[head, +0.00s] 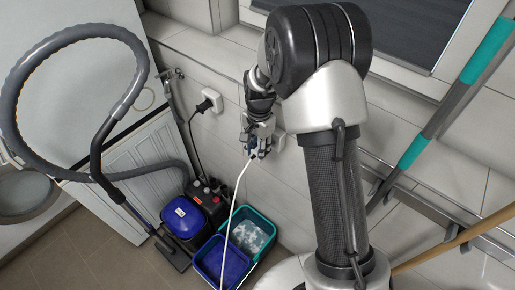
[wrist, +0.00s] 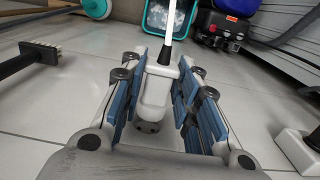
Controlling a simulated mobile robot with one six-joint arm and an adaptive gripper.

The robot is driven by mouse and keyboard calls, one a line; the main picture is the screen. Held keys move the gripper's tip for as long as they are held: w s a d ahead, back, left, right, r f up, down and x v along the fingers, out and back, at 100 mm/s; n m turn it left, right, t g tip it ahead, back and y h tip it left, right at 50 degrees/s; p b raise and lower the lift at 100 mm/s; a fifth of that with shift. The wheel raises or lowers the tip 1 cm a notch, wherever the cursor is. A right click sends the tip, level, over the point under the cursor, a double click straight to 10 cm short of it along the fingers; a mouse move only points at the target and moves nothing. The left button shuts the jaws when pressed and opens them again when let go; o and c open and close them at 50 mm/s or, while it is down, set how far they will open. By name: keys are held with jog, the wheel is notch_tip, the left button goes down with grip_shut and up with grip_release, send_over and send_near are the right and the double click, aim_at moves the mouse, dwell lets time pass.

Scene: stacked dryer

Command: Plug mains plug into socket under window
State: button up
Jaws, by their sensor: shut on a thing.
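My gripper (head: 256,145) is at the tiled wall under the window. In the wrist view its blue-padded fingers (wrist: 160,92) are shut on the white mains plug (wrist: 155,92). The plug's dark pin end points toward the bottom of that view, and its white cable (wrist: 172,22) leaves from the other end. In the head view the fingers mostly hide the plug, and the cable (head: 236,194) hangs toward the floor. A white socket (head: 280,141) on the wall shows just right of my gripper, partly hidden by it. I cannot tell whether the plug touches it.
A second socket (head: 211,101) holds a black plug, left of my gripper. A teal and blue mop bucket (head: 262,218) and a vacuum cleaner (head: 186,217) stand below. A teal-gripped pole (head: 447,96) and a wooden handle (head: 446,245) are at right. A brush (wrist: 35,60) shows in the wrist view.

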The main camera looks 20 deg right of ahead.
jog(key=shift+w+d, duration=0.9)
jog(key=shift+d, duration=0.3)
jog(key=o, duration=1.2)
jog(key=shift+c, duration=0.2)
notch_tip(320, 180, up, 12)
jog(key=shift+d, duration=0.25)
jog(key=shift+w, duration=0.15)
